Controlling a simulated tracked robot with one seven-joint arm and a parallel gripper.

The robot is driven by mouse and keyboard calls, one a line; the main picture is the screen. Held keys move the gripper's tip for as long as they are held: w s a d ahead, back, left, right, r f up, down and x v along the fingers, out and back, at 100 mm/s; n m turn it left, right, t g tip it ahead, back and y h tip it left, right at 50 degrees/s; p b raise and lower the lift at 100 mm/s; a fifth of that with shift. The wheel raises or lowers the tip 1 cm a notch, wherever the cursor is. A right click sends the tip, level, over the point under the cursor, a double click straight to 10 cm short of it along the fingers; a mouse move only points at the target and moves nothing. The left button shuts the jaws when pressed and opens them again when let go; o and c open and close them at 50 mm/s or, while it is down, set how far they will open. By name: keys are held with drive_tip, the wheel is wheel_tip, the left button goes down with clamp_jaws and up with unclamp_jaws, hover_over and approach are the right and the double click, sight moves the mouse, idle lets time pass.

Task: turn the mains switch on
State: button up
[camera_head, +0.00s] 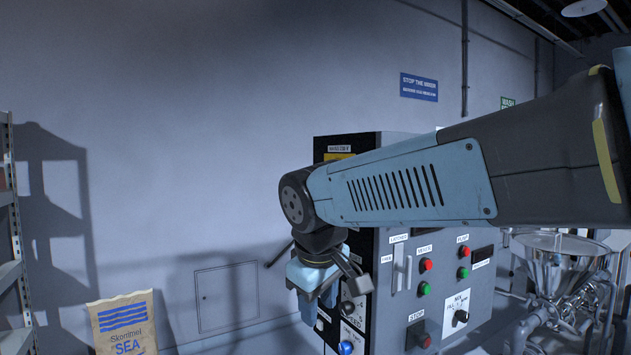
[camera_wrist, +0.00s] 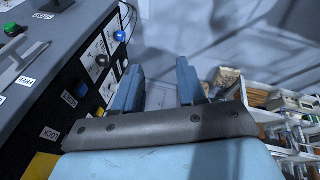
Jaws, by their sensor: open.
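A grey control cabinet (camera_head: 400,290) stands right of centre, with a dark front panel (camera_head: 363,245). A label at the top of that panel is too small to read surely, with a yellow plate (camera_head: 338,156) under it. I cannot tell for sure which control is the mains switch; my arm covers much of the panel. My gripper (camera_head: 315,305) points down in front of the panel. In the wrist view its two blue fingers (camera_wrist: 158,85) are apart with nothing between them. Left of them are rotary knobs on white plates (camera_wrist: 96,60) and a blue button (camera_wrist: 119,36).
The cabinet's side carries red and green buttons (camera_head: 424,277), a slotted lever (camera_head: 401,268) and a STOP button (camera_head: 422,340). A steel hopper (camera_head: 560,262) stands right. A salt sack (camera_head: 123,325) and shelving (camera_head: 10,250) are left. The floor between is partly out of view.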

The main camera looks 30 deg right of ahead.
drive_tip(key=w+d+r+n+g+h, duration=0.3)
drive_tip(key=w+d+r+n+h, duration=0.3)
drive_tip(key=w+r+n+h, duration=0.5)
drive_tip(key=w+a+r+n+h, duration=0.2)
drive_tip(key=w+r+h, duration=0.1)
drive_tip(key=w, duration=0.3)
drive_tip(key=w+a+r+n+h, duration=0.2)
drive_tip(key=w+r, duration=0.2)
drive_tip(key=w, duration=0.2)
drive_tip(key=d, duration=1.3)
drive_tip(key=shift+w+d+f, duration=0.15)
drive_tip(key=shift+w+d, duration=0.05)
drive_tip(key=shift+d, duration=0.05)
drive_tip(key=shift+c, duration=0.4)
drive_tip(key=c, duration=0.6)
